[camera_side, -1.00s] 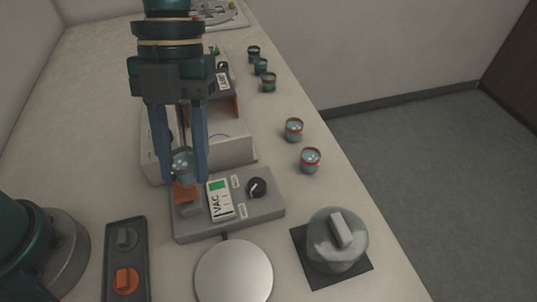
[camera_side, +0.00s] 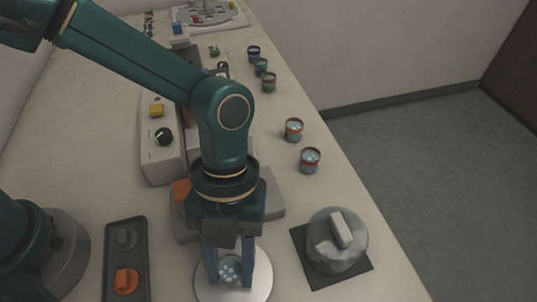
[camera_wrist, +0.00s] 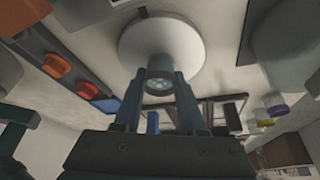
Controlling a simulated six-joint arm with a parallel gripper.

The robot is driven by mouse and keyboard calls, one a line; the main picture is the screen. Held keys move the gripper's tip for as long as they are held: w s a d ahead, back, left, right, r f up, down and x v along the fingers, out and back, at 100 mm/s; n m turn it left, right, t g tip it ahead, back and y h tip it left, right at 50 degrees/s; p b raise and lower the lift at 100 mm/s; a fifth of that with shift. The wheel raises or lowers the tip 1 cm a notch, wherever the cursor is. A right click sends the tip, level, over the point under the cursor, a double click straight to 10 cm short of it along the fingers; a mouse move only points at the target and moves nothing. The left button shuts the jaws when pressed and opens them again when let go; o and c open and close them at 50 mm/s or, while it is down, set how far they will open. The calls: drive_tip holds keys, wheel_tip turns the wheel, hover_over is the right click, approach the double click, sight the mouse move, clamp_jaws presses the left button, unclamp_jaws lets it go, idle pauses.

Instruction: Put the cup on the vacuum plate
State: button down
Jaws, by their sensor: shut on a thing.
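My gripper (camera_side: 228,272) points down over the round pale vacuum plate (camera_side: 205,290) at the front of the table. It is shut on a small cup (camera_side: 230,269) with pale bits inside. In the wrist view the cup (camera_wrist: 158,84) sits between the two fingers, in front of the plate (camera_wrist: 190,40). I cannot tell whether the cup touches the plate or hangs just above it.
A grey bell-like cover with a handle (camera_side: 338,243) stands on a dark mat right of the plate. A dark switch panel with an orange knob (camera_side: 126,281) lies to the left. Two red-rimmed cups (camera_side: 311,160) (camera_side: 294,129) stand along the right edge. The VAC box (camera_side: 268,203) is partly hidden behind my gripper.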

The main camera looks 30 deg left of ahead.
drive_tip(key=shift+f, duration=0.15)
drive_tip(key=shift+c, duration=2.4)
unclamp_jaws()
